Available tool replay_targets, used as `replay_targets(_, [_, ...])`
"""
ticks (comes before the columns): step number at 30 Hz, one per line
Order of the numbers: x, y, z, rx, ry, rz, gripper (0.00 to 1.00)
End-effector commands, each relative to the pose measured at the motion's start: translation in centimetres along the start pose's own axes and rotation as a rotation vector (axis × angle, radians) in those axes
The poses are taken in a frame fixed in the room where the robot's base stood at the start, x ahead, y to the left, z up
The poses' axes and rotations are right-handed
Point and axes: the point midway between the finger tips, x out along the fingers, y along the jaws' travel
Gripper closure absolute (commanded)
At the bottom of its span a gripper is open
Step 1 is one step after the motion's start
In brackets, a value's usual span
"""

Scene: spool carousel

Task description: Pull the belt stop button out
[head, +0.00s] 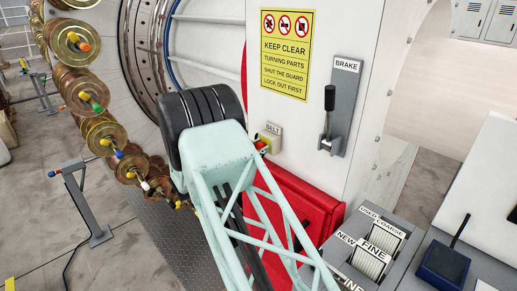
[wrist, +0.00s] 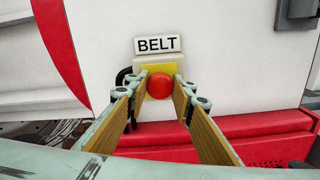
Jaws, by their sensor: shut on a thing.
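The belt stop button (wrist: 160,85) is a round red knob on a yellow box (wrist: 158,64) under a white sign reading BELT (wrist: 158,43). In the wrist view my gripper (wrist: 162,92) has one finger on each side of the red knob, with the fingertips closed against it. In the head view the BELT sign (head: 272,128) and part of the red button (head: 261,145) show on the white cabinet, just right of my arm's end. My arm hides the fingers and part of the yellow box there.
A brake lever (head: 329,112) on a grey plate is right of the button. A yellow warning sign (head: 286,52) is above. A red panel (head: 290,205) lies below. Brass spools (head: 88,95) hang at left. A grey console (head: 380,245) stands at lower right.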

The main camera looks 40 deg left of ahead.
Motion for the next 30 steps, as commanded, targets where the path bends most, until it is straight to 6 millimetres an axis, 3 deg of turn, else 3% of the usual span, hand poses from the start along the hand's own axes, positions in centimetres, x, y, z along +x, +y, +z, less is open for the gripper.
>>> replay_targets(20, [-1.7, 0.0, -0.1, -0.001, 0.001, 0.0, 0.96])
replay_targets(21, [-1.7, 0.0, -0.1, -0.001, 0.001, 0.0, 0.74])
replay_targets(25, [-1.7, 0.0, -0.1, -0.001, 0.0, 0.0, 0.63])
replay_targets(30, [-1.6, 0.0, 0.0, 0.0, 0.0, 0.0, 0.63])
